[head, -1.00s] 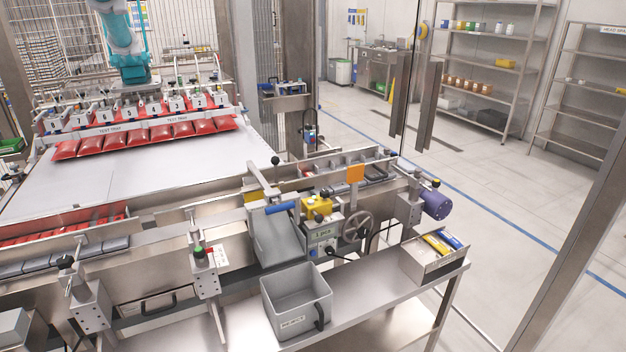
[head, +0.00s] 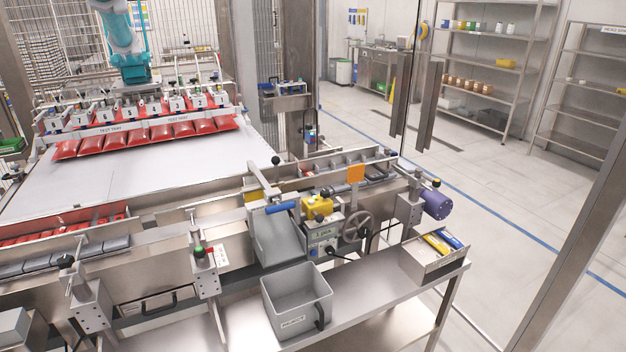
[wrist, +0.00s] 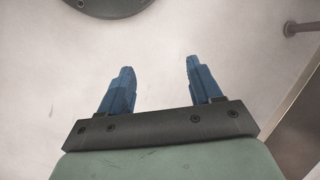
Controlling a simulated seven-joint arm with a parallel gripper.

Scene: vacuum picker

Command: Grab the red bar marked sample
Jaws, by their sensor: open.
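No bar with a readable "sample" mark shows in either view. In the head view, a row of red bars (head: 160,132) hangs at the front of the numbered picking head at the upper left. More red bars (head: 62,229) lie in a channel at the left. A small red piece (head: 307,173) shows in a compartment of the conveyor at centre. My gripper (wrist: 158,64) shows only in the wrist view. Its two blue fingers are apart with nothing between them, above a pale plain surface.
A grey bin (head: 296,304) stands on the steel bench, left of a metal box (head: 432,262) holding yellow and blue items. A handwheel (head: 357,226) and a purple motor (head: 437,204) stick out from the conveyor. The white table (head: 130,185) has clear room.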

